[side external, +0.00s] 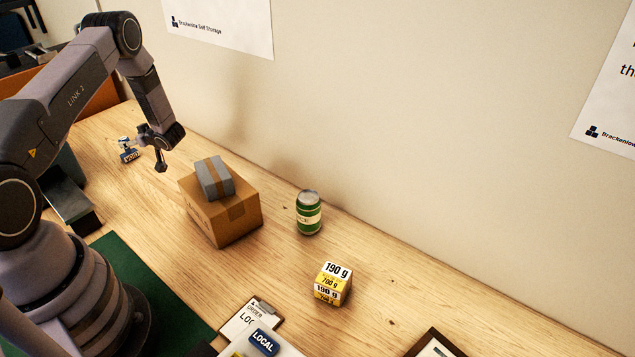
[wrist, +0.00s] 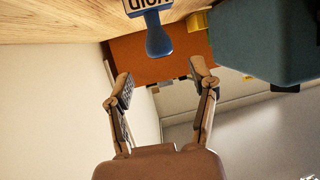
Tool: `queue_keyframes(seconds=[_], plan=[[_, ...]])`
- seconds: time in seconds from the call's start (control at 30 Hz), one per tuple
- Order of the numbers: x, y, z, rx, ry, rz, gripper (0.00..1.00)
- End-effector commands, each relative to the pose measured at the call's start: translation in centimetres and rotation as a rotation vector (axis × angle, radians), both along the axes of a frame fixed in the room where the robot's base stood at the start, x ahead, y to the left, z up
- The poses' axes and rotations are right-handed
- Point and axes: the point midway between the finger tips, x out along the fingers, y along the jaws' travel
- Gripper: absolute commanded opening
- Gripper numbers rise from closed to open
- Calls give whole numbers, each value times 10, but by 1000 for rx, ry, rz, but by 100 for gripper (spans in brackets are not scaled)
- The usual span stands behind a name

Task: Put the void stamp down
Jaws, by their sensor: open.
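The void stamp (side external: 130,156) has a dark blue label block and stands upright on the wooden table, at the far left by my gripper. In the wrist view the void stamp (wrist: 157,36) shows upside down, its blue handle pointing toward the space between my fingers. My gripper (side external: 150,153) is open and empty, a little to the right of the stamp in the side view. In the wrist view my gripper (wrist: 161,79) has its fingers spread wide, with a visible gap to the handle. The stamp's base is cut off there.
A brown carton (side external: 222,216) with a grey parcel (side external: 215,178) on top stands right of my gripper. Beyond are a green can (side external: 309,215), a yellow-white cube (side external: 332,284), a clipboard (side external: 240,322) and a LOCAL stamp (side external: 264,342). A wall runs behind the table (side external: 390,280).

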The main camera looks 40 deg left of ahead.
Motion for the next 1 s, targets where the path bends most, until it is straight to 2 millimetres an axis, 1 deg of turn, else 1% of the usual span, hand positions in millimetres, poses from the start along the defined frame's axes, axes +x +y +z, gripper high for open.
queue_keyframes(seconds=[0.03, 0.2, 0.37, 0.47, 0.57, 0.6, 0.63, 0.67, 0.7, 0.77, 0.8, 0.87, 0.9, 0.97, 1.0], plan=[[3, -12, 5, 0, 1, -4, 58], [7, -40, 15, 0, -1, -2, 58], [10, -53, 22, -2, -5, -7, 58], [29, -60, 39, -32, -49, -61, 58], [69, -78, 78, -104, -135, -198, 58], [88, -91, 99, -144, -174, -276, 58], [101, -103, 117, -177, -201, -339, 58], [114, -117, 135, -211, -223, -407, 58], [127, -138, 160, -258, -248, -500, 58], [141, -173, 196, -322, -271, -637, 58], [145, -198, 219, -363, -276, -728, 58], [144, -236, 252, -420, -270, -864, 58], [139, -261, 273, -455, -257, -950, 58], [123, -298, 300, -502, -223, -1075, 58], [109, -322, 316, -531, -192, -1155, 58]])
